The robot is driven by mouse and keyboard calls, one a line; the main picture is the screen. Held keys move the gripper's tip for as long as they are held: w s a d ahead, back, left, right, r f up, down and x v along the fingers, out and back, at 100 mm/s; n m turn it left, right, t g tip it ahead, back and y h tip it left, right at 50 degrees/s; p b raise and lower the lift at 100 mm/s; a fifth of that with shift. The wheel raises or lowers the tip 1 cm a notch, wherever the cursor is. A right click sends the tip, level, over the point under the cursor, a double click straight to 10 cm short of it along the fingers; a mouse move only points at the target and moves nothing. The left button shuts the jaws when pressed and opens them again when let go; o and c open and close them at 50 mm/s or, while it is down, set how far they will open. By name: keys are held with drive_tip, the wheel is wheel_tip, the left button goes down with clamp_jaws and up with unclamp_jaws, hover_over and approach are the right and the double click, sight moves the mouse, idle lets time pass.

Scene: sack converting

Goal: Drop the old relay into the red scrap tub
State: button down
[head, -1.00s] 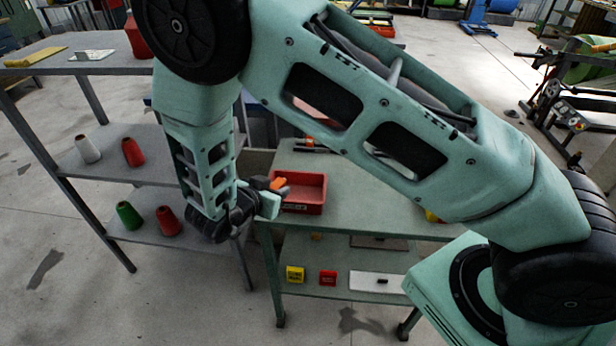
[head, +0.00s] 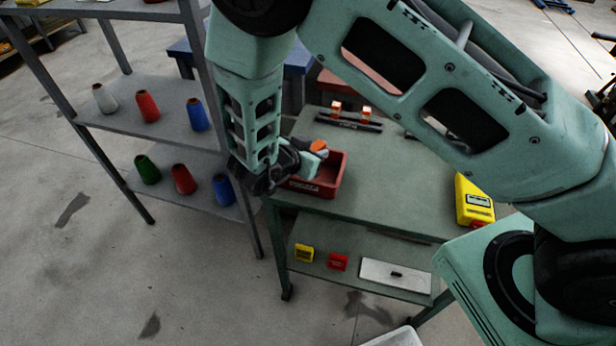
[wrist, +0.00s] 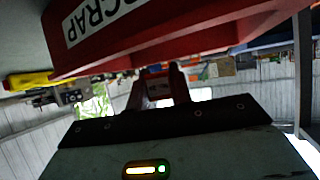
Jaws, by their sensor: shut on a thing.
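The red scrap tub (head: 329,190) stands on the left end of the green bench. Its outer wall (wrist: 160,35), with a white SCRAP label, fills the top of the wrist view. My gripper (head: 316,151) overlaps the tub's left and back part in the head view. It is shut on a small orange piece (head: 319,146), which looks like the old relay. In the wrist view my fingers (wrist: 160,88) show small and dim beyond the gripper body, with a reddish piece between them. The tub's inside is partly hidden by my gripper. I cannot tell how high the piece is above the rim.
Two orange-and-white modules (head: 350,110) sit on a dark rail behind the tub. A yellow meter (head: 475,202) lies at the bench's right. The lower shelf holds yellow (head: 304,253) and red (head: 338,262) boxes. A spool rack (head: 160,106) stands close on the left.

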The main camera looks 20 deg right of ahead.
drive_tip(key=shift+f+b, duration=0.4)
drive_tip(key=shift+f, duration=0.45)
drive_tip(key=c, duration=1.2)
unclamp_jaws()
drive_tip(key=shift+o, duration=0.2)
drive_tip(key=shift+r, duration=0.1)
drive_tip(key=b+v, duration=0.1)
drive_tip(key=v, duration=1.6)
drive_tip(key=shift+s+b, duration=0.2)
drive_tip(key=shift+b, duration=0.1)
drive_tip(key=shift+a, duration=0.1)
